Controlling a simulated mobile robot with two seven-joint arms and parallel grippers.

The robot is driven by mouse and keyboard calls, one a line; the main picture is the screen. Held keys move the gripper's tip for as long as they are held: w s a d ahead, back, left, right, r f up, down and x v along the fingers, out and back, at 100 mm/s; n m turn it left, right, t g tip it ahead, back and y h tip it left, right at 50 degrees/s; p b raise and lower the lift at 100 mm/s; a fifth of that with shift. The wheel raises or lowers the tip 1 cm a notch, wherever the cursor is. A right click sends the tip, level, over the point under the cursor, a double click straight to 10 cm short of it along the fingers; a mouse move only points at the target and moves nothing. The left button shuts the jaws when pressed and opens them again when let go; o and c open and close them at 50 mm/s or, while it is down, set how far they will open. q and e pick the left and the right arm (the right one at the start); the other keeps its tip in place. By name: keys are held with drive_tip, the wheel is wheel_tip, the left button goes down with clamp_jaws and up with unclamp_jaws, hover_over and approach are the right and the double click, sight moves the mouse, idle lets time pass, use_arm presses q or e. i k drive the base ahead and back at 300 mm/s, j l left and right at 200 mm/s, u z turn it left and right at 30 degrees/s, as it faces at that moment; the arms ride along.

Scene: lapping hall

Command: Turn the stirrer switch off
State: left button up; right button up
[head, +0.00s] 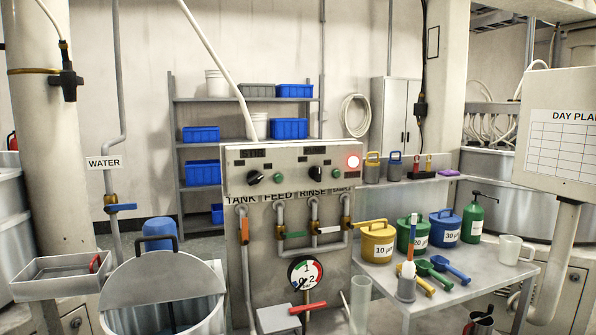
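A grey control panel (290,168) stands in the middle of the head view. It carries two black rotary switches, a left one (254,177) and a right one (316,174). Each has a green button beside it, a left one (279,178) and a right one (336,173). Neither of my grippers is in view.
Below the panel are pipes with coloured valve handles, a round gauge (306,271) and a red lever (308,307). A tub (165,290) stands at front left. A table (470,290) at right holds yellow, green and blue lidded pots, scoops and a jug (510,249).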

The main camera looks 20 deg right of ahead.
sight(253, 177)
drive_tip(key=i, duration=0.75)
drive_tip(key=i+z, duration=0.2)
drive_tip(key=z, duration=0.15)
drive_tip(key=i+j+z, duration=0.1)
drive_tip(key=z, duration=0.3)
drive_tip(key=i+j+z, duration=0.15)
drive_tip(key=z, duration=0.2)
drive_tip(key=i, duration=0.1)
